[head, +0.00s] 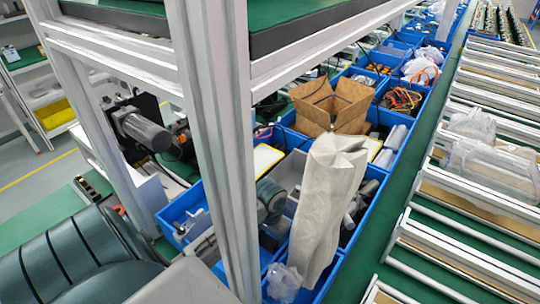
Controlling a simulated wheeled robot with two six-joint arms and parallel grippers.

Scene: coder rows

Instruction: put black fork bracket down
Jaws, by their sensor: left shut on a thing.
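My left arm comes in from the lower left and passes behind the pale metal post. My left gripper (273,222) is low over a blue bin just right of the post, partly hidden by the post and the crumpled pale bag. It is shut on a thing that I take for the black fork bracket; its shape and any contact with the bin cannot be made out. My right gripper is not in view.
The crumpled pale bag (330,195) stands tall beside the gripper. An open cardboard box (332,104) sits on the blue bins behind. The metal post (222,150) stands in front. Clear plastic bags (490,160) lie on the roller rack at right.

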